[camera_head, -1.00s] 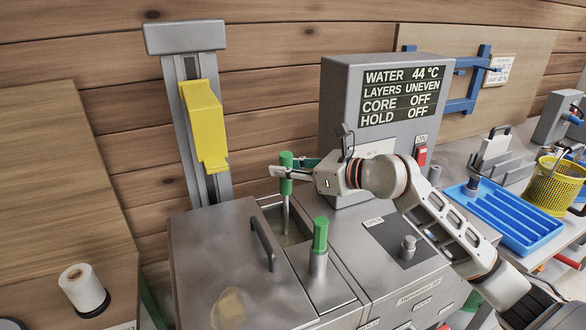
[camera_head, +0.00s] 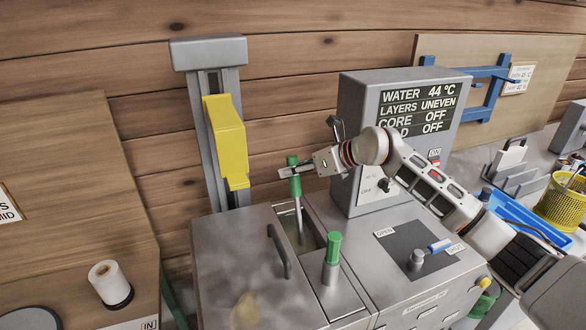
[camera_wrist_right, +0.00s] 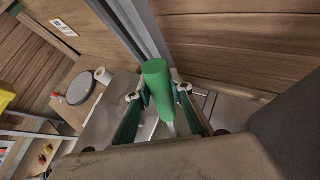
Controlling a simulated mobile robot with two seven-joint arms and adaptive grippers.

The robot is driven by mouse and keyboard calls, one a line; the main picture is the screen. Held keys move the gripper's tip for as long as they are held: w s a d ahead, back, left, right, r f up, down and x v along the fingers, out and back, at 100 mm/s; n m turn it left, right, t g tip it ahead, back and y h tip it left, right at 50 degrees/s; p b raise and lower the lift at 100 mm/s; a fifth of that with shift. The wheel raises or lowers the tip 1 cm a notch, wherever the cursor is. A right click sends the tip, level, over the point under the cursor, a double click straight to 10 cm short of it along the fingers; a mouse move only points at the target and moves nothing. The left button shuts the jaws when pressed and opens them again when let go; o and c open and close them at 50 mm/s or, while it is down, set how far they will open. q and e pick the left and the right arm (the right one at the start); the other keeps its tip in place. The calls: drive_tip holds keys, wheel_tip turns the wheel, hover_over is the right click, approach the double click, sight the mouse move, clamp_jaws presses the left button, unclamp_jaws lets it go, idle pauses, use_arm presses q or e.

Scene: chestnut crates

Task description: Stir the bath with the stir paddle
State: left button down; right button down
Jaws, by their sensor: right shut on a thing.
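The stir paddle has a green handle (camera_head: 294,182) and a thin grey shaft. My right gripper (camera_head: 296,171) is shut on the green handle, above the bath (camera_head: 314,232). The paddle leans a little, its shaft reaching down into the narrow opening of the bath; its lower end is hidden. In the right wrist view the green handle (camera_wrist_right: 157,85) sits between both fingers. The water display (camera_head: 418,102) reads 44 °C, layers uneven, core off, hold off. My left gripper is not in view.
A second green-handled tool (camera_head: 332,258) stands close in front of the opening. A grey lid (camera_head: 245,275) with a bar handle lies to its left. A yellow block (camera_head: 228,142) is on the column behind. A valve with a blue grip (camera_head: 439,246) lies to the right.

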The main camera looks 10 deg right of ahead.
drive_tip(key=c, duration=1.8)
unclamp_jaws()
drive_tip(key=v, duration=1.2)
drive_tip(key=shift+s, duration=0.1)
